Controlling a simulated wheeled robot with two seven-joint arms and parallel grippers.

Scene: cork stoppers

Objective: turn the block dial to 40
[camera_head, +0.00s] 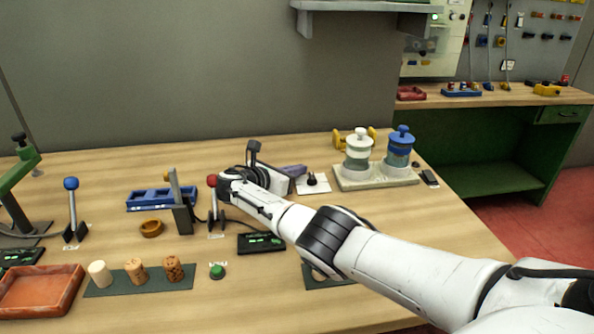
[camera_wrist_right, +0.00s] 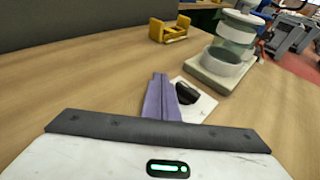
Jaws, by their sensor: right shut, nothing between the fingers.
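The dial is a small black knob (camera_head: 313,180) on a white plate (camera_head: 323,187), on the bench right of the middle. Its marks are too small to read. In the right wrist view the black knob (camera_wrist_right: 187,93) and its white plate (camera_wrist_right: 203,106) show just right of my fingers. My right gripper (camera_head: 301,169) has purple fingers, shut and empty, at the left side of the dial. The shut fingers also show in the right wrist view (camera_wrist_right: 160,80); they partly cover the plate's left side. I cannot tell whether they touch the knob. My left gripper is not in view.
A pale tray (camera_head: 376,180) with white-lidded (camera_head: 359,150) and blue-lidded (camera_head: 398,147) jars stands right of the dial. A yellow holder (camera_head: 340,139) is behind. Levers, a blue tray (camera_head: 162,199) and corks on a dark mat (camera_head: 100,291) are left.

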